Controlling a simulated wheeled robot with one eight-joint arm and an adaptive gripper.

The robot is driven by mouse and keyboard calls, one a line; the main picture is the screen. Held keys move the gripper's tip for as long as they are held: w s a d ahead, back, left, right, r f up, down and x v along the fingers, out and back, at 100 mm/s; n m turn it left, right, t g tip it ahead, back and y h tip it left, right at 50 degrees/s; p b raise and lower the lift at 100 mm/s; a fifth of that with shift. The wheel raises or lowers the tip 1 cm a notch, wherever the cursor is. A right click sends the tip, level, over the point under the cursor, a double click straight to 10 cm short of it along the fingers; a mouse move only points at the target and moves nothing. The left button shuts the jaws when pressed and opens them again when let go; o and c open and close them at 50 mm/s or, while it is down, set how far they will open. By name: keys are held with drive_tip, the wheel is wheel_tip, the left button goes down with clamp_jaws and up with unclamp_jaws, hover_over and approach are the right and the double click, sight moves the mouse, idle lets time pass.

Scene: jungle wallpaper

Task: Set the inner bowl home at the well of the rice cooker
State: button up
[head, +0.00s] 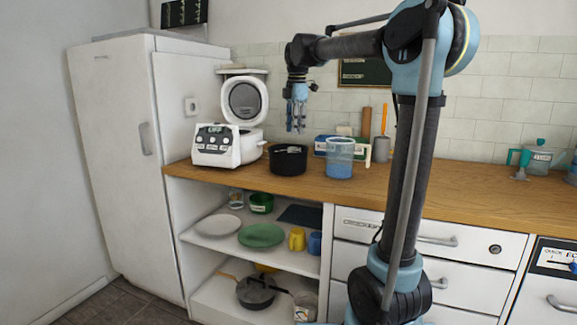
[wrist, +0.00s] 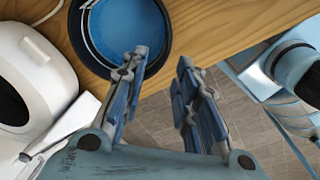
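The rice cooker (head: 222,146) stands on the wooden counter at the left with its lid (head: 246,100) raised. Its well is hidden in the head view. In the wrist view, the white cooker (wrist: 55,75) is cut off at the left edge, with a dark opening partly visible. The inner bowl (head: 288,161) is black and sits upright on the counter, just right of the cooker. The wrist view shows its dark rim and blue inside (wrist: 125,30). My gripper (head: 296,128) hangs above the bowl, pointing down. Its two fingers (wrist: 157,62) are apart with nothing between them.
A clear blue jug (head: 340,158) stands close right of the bowl, with a small box and upright utensils (head: 366,122) behind. The counter (head: 440,186) is clear farther right, up to a teal-handled jug (head: 538,158). Open shelves with dishes lie below. A tall white fridge (head: 110,160) stands left.

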hover_over(295, 174)
wheel_tip(295, 174, down, 11)
drive_tip(key=shift+w+r, duration=0.1)
drive_tip(key=shift+r, duration=0.1)
drive_tip(key=shift+f, duration=2.85)
clamp_jaws()
